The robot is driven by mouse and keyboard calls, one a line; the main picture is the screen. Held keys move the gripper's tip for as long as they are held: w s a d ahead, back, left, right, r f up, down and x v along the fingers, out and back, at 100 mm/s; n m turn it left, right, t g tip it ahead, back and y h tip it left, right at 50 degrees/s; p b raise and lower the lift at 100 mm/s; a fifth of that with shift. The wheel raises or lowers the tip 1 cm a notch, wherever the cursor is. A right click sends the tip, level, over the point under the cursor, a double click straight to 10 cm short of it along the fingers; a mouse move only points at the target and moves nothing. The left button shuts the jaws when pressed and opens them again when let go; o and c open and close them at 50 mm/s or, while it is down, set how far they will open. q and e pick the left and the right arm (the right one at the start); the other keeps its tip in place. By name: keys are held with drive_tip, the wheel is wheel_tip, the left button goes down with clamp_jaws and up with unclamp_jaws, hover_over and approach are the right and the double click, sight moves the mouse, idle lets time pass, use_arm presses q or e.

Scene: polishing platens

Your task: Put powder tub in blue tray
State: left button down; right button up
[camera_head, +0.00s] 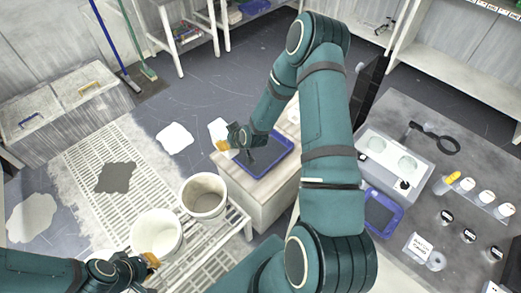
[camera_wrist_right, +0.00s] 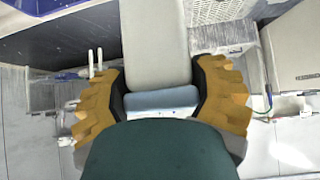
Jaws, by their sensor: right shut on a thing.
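The blue tray (camera_head: 286,143) lies on top of a pale cabinet in the middle of the head view. My right gripper (camera_head: 232,150) reaches in from above, near the tray's left side. In the right wrist view its orange fingertips (camera_wrist_right: 160,98) are shut on a pale, bluish-grey thing (camera_wrist_right: 160,99), which I take to be the powder tub.
A second white bucket (camera_head: 203,204) stands on the slatted rack, left of the cabinet (camera_head: 262,194). Another blue tray (camera_head: 380,213) lies on the dark right-hand bench (camera_head: 446,151), among jars and a pale instrument box (camera_head: 398,158). White patches (camera_head: 174,138) mark the floor.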

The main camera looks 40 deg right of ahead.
drive_tip(key=s+d+f+p, duration=0.1)
drive_tip(key=s+d, duration=0.2)
drive_tip(key=d, duration=0.5)
drive_tip(key=s+d+f+p, duration=0.1)
drive_tip(key=s+d+f, duration=0.15)
drive_tip(key=d, duration=0.45)
drive_tip(key=f, duration=0.3)
drive_tip(key=f+b, duration=0.1)
drive_tip(key=f, duration=0.2)
drive_tip(key=f+b, duration=0.1)
drive_tip(key=f, duration=0.2)
drive_tip(key=shift+s+d+f, duration=0.15)
drive_tip(key=shift+d+f, duration=0.1)
drive_tip(key=shift+d, duration=0.05)
drive_tip(key=o, duration=1.3)
drive_tip(key=shift+s, duration=0.1)
drive_tip(key=shift+o, duration=0.4)
